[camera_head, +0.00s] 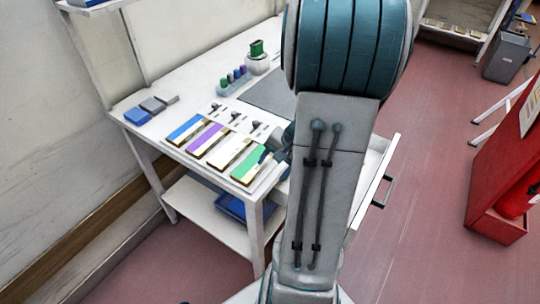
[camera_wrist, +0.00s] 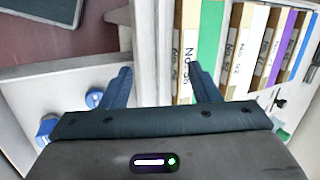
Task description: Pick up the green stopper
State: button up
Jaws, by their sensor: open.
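My gripper (camera_wrist: 162,82) is open with nothing between its fingers. In the wrist view it is over the edge between an open white drawer (camera_wrist: 40,82) and the table top with binders. Which thing is the green stopper is not clear. A small green-topped piece (camera_head: 223,83) stands in a row with blue and purple ones at the table's back. A larger green piece (camera_head: 257,48) sits on a pale base behind them. Both are well beyond my gripper. A partly hidden green item (camera_wrist: 278,132) shows at the right in the wrist view. My arm hides much of the head view's middle.
Blue, purple, white and green binders (camera_head: 247,163) lie along the table's front. Two blue-and-white round things (camera_wrist: 47,126) lie in the drawer. Grey and blue blocks (camera_head: 152,106) lie at the table's left. A dark mat (camera_head: 272,92) lies behind. A red cabinet stands at right.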

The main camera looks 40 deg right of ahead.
jog(key=s+d+f+m+t+p, duration=0.25)
jog(key=d+m, duration=0.35)
jog(key=d, duration=0.4)
jog(key=f+m+t, duration=0.1)
jog(key=f+m, duration=0.2)
jog(key=m, duration=0.1)
jog(key=f+m+t, duration=0.1)
jog(key=f+m, duration=0.1)
jog(key=m, duration=0.3)
jog(key=w+f+m+t, duration=0.1)
jog(key=f+m, duration=0.2)
jog(key=m, duration=0.1)
jog(key=shift+d+f+t+h, duration=0.1)
jog(key=shift+f+t+h, duration=0.25)
jog(key=shift+h, duration=0.05)
jog(key=shift+d+f+m+t+h, duration=0.15)
jog(key=shift+f+m+t+h, duration=0.2)
jog(key=shift+m, duration=0.55)
jog(key=shift+w+m, duration=0.2)
jog(key=shift+m, duration=0.1)
jog(key=shift+w+a+f+p, duration=0.15)
jog(key=shift+w+a+p, duration=0.1)
jog(key=shift+a+p, duration=0.05)
jog(key=shift+w+r+p+x, duration=0.15)
jog(key=shift+p+x, duration=0.2)
jog(key=shift+x, duration=1.45)
jog(key=shift+w+r+p+x, duration=0.1)
jog(key=shift+r+p+x, duration=0.2)
jog(key=shift+x, duration=1.5)
jog(key=shift+s+f, duration=0.1)
